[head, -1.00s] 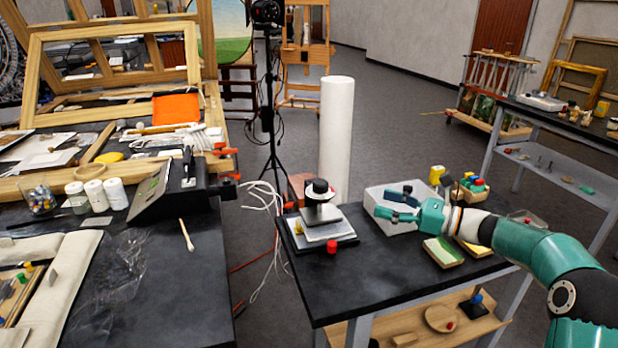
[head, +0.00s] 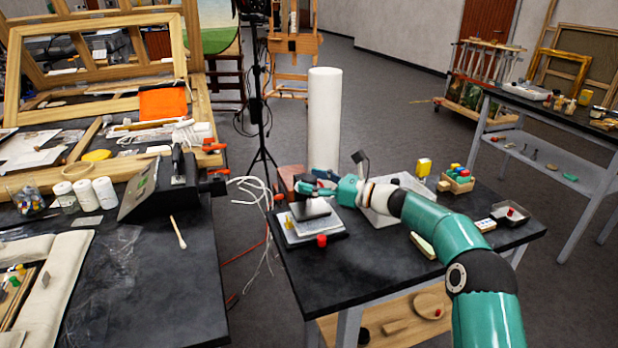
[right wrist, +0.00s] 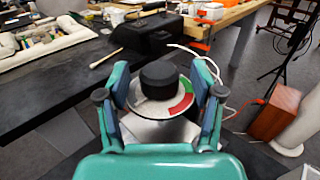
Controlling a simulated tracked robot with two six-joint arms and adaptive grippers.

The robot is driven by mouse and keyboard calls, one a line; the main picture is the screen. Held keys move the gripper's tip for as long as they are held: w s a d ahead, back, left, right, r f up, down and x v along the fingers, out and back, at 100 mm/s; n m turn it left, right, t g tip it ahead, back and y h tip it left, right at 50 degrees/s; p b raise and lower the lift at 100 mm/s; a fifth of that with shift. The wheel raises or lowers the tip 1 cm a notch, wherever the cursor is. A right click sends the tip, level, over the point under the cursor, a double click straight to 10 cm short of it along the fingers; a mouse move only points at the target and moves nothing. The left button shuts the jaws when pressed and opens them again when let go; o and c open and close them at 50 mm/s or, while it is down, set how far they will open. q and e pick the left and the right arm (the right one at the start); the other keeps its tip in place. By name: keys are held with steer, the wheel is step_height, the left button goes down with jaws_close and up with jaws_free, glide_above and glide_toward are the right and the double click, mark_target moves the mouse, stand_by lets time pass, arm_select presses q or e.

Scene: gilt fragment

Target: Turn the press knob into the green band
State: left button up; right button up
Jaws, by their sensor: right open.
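The press (head: 310,209) stands at the left end of the right-hand black table, a grey plate over a pale base. Its black knob (right wrist: 159,75) shows in the right wrist view above a round pale dial with a green band (right wrist: 186,87) and a red band (right wrist: 181,105) on the right side. My right gripper (head: 313,186) is at the press top and largely covers the knob in the head view. In the wrist view its open fingers stand on either side of the knob, with gaps visible. I cannot make out a pointer mark. My left gripper is not in view.
A small red-topped item (head: 321,240) stands at the press's front edge. A white roll (head: 323,120) rises behind. A pale bin (head: 383,217) sits to the right, partly under my arm. A wooden box of coloured items (head: 457,182) is further right. A gap separates the left workbench (head: 165,285).

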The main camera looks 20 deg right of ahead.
steer(key=shift+w+a, duration=0.4)
steer(key=shift+a, duration=0.05)
